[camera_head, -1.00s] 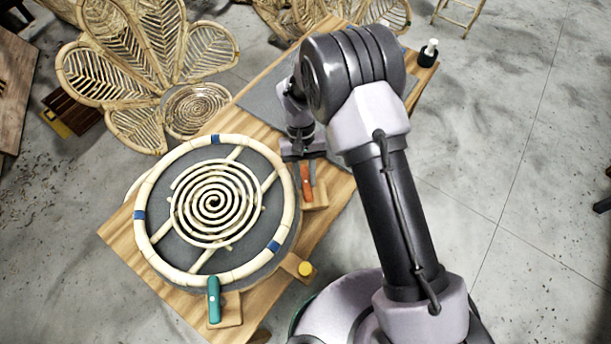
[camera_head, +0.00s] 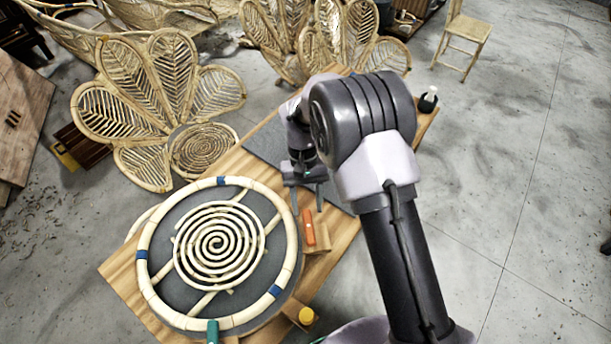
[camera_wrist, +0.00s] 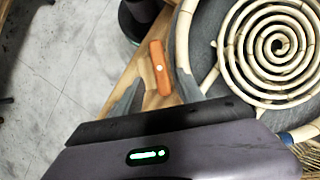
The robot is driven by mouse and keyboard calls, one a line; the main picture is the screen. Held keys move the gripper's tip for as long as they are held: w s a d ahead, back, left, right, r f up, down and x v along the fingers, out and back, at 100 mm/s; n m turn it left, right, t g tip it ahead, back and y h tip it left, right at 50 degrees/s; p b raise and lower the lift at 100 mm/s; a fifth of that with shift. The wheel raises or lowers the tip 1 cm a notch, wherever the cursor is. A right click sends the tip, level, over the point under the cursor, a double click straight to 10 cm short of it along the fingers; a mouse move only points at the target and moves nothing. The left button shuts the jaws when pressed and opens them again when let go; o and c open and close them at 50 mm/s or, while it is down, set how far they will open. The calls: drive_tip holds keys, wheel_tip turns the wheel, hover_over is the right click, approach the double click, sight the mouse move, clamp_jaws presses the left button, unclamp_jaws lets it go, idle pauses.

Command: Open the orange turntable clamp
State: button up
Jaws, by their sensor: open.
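The orange turntable clamp (camera_head: 308,228) sits on a small wooden block at the right edge of the round turntable. Its lever lies beside the rattan ring (camera_head: 146,278), roughly along the ring's edge. In the wrist view the orange lever (camera_wrist: 160,68) shows between my two finger outlines, with a pale dot on it. My gripper (camera_head: 308,209) is open and empty. Its fingertips are close to the far end of the lever in the head view; I cannot tell their height above it. A rattan spiral (camera_head: 217,238) lies inside the ring on the dark turntable.
A teal clamp (camera_head: 212,333) is partly cut off at the front edge. A yellow knob (camera_head: 306,316) stands on a wooden arm nearby. A dark bottle (camera_head: 428,100) is at the bench's far corner.

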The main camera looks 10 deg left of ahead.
drive_tip(key=p+v, duration=0.2)
drive_tip(key=v, duration=0.9)
drive_tip(key=shift+w, duration=0.15)
drive_tip(key=s+d+r+m+t+y+b, duration=0.3)
drive_tip(key=d+r+b, duration=0.3)
drive_tip(key=d+r, duration=0.55)
drive_tip(key=s+d+m+t+b, duration=0.3)
drive_tip(key=s+d, duration=0.2)
drive_tip(key=s, duration=0.3)
drive_tip(key=s+d+f+m+t+b, duration=0.1)
drive_tip(key=s+d+m+t+b, duration=0.2)
drive_tip(key=s+d, duration=0.2)
drive_tip(key=s, duration=0.3)
drive_tip(key=shift+d+t+y, duration=0.35)
drive_tip(key=shift+t+y, duration=0.05)
drive_tip(key=shift+s, duration=0.1)
